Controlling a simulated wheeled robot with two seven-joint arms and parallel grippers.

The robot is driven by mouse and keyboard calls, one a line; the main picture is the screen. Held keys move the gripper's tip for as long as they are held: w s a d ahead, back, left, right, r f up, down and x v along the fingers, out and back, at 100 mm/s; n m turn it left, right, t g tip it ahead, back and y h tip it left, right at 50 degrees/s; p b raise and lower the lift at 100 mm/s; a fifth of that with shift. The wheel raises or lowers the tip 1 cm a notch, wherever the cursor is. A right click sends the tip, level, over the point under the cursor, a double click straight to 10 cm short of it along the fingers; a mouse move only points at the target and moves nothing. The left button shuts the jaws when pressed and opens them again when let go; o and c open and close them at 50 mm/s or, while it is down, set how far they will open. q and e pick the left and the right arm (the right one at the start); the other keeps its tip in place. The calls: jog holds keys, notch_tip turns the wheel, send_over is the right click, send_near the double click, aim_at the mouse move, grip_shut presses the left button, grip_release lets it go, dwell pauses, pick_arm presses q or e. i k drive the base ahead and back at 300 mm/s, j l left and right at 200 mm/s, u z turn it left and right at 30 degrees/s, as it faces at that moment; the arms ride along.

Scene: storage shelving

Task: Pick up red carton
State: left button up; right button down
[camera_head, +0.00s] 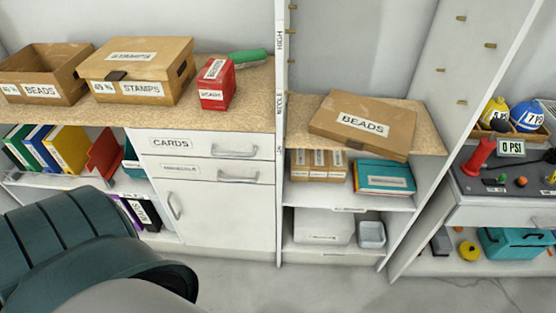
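The red carton (216,85) stands upright on the tan shelf top (252,96), to the right of the STAMPS box. It has white labels on its top and front. A large dark teal rounded part of my own body fills the lower left of the head view, well below the carton. Neither gripper shows, and nothing touches the carton.
A STAMPS box (141,72) and an open BEADS box (40,75) stand left of the carton. A green-handled item (247,56) lies behind it. A tall white upright (281,140) rises to its right. A BEADS box (363,125) sits beyond that. Shelf top is bare right of the carton.

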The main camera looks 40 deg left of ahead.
aim_at(217, 85)
jog(key=u, duration=1.55)
